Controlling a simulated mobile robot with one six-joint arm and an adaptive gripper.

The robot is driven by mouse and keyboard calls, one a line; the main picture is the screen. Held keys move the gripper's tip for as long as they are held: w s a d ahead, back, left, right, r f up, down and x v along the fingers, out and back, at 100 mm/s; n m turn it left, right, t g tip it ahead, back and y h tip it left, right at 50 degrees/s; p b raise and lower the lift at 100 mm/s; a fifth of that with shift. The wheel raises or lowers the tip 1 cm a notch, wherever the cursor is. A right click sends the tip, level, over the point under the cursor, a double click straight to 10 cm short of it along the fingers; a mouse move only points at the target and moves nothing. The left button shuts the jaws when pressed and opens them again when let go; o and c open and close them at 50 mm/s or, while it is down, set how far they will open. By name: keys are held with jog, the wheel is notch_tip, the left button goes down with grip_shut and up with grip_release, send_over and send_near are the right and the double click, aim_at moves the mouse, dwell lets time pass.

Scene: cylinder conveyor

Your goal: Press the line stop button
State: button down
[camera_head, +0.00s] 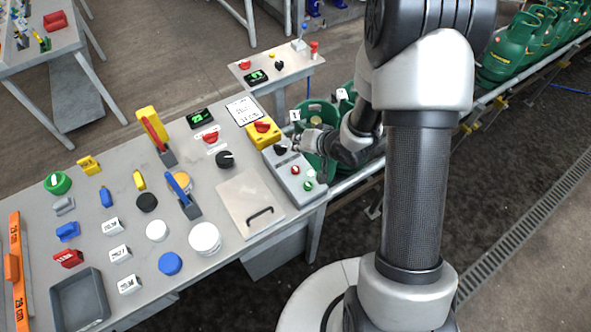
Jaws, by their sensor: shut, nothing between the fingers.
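A grey control box (301,190) sits at the right edge of the panel table. It carries a black knob (280,149), a small red button (295,170) and a green button (308,186). A yellow box with a red knob (263,126) stands just behind it. The labels are too small to read, so I cannot tell which control is the line stop button. My gripper (297,145) is shut and empty. In the picture it is at the right of the black knob and above the red button; whether it touches anything is unclear.
The panel table (105,180) holds many knobs, switches and blocks, with a handled metal plate (250,203) in front of the control box. Green gas cylinders (323,120) stand on the conveyor behind my gripper. A smaller panel (284,62) stands farther back.

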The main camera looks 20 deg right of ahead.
jog(key=b, duration=0.6)
send_over(298, 168)
notch_tip(298, 168, down, 7)
jog(key=shift+f, duration=0.25)
jog(key=shift+f, duration=0.1)
dwell(0.7)
jog(key=shift+f+b, duration=0.3)
jog(key=shift+f+b, duration=0.3)
jog(key=shift+f, duration=0.2)
dwell(0.7)
jog(key=shift+r, duration=0.1)
jog(key=shift+r+p, duration=0.8)
jog(key=shift+p, duration=0.1)
